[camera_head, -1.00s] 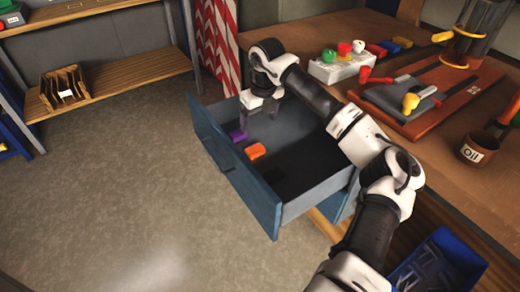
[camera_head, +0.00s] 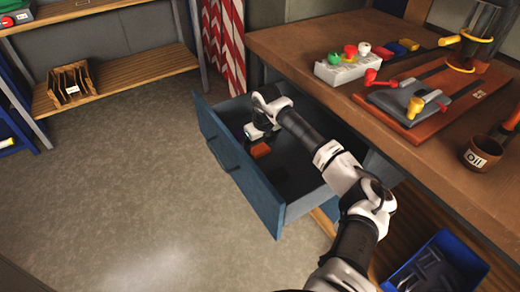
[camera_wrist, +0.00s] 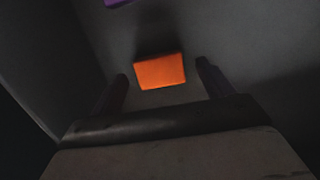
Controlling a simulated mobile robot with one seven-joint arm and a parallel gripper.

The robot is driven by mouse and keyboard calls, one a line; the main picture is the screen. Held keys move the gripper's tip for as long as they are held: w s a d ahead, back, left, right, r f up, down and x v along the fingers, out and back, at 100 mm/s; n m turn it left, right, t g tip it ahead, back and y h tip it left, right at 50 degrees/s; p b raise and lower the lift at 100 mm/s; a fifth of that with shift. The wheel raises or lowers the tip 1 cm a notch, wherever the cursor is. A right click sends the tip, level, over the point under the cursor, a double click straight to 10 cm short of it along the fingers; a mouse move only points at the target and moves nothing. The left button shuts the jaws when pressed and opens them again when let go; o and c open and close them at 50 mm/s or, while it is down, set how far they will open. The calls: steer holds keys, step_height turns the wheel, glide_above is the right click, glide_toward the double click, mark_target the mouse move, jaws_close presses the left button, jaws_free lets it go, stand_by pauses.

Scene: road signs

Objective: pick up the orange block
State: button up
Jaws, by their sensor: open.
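The orange block (camera_head: 260,150) lies on the floor of the open blue drawer (camera_head: 240,178), near its front panel. In the wrist view the orange block (camera_wrist: 160,71) shows just beyond my gripper (camera_wrist: 162,85), centred between the two dark fingers. The fingers are apart, with nothing held between them. In the head view my gripper is lowered into the drawer, and my own wrist hides its fingertips. A purple block (camera_wrist: 117,2) is partly visible at the top edge of the wrist view.
The drawer walls surround my gripper closely. The wooden workbench (camera_head: 300,55) stands to the right, with a white box (camera_head: 342,68) of coloured knobs, a clamp board and an oil mug (camera_head: 482,152). A blue crate (camera_head: 440,268) sits lower right.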

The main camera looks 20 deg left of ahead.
steer(key=shift+f, duration=0.4)
steer(key=c, duration=1.1)
steer(key=shift+c, duration=0.2)
steer(key=shift+r, duration=0.1)
